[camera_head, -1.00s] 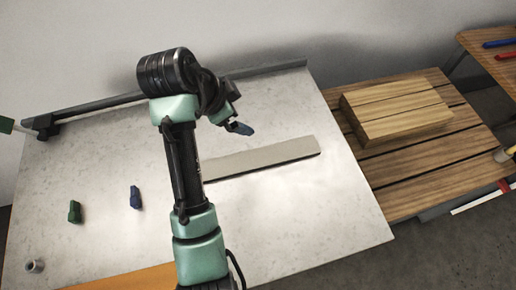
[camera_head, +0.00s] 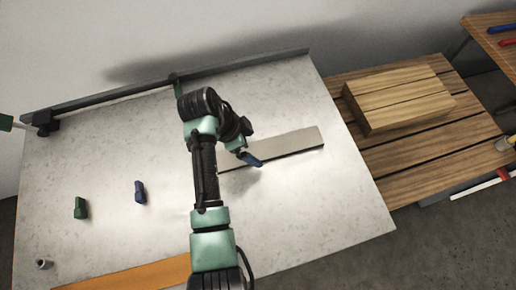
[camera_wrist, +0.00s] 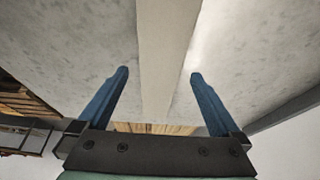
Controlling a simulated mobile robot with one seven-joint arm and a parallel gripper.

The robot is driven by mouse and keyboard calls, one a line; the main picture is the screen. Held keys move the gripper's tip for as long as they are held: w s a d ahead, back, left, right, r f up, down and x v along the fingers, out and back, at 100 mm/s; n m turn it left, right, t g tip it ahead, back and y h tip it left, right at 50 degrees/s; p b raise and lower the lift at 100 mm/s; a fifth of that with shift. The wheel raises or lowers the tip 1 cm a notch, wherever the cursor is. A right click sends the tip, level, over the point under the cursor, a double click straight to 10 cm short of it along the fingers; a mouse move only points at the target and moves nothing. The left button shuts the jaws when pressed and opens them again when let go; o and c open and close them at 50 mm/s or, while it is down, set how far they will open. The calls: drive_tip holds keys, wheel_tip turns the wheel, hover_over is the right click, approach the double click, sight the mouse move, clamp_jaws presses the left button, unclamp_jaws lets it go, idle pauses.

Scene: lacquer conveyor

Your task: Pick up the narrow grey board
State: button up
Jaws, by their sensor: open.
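The narrow grey board (camera_head: 290,143) lies flat on the pale speckled table, right of my arm in the head view. Its left part is hidden behind my arm and gripper. My gripper (camera_head: 252,160) is over the board's left part. In the wrist view the board (camera_wrist: 163,60) runs up the picture between the two blue fingers of my gripper (camera_wrist: 158,85). The fingers are spread wide, with a gap on each side of the board. The gripper is open and empty. I cannot tell how high the fingertips are above the table.
The pale table (camera_head: 330,215) is bare around the board's right end. A green piece (camera_head: 80,208) and a blue piece (camera_head: 140,192) stand at left. A grey rail (camera_head: 250,61) edges the back. A wooden block (camera_head: 400,98) sits on a slatted bench (camera_head: 430,160) at right.

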sight(258, 152)
drive_tip(key=shift+x, duration=1.25)
drive_tip(key=c, duration=1.6)
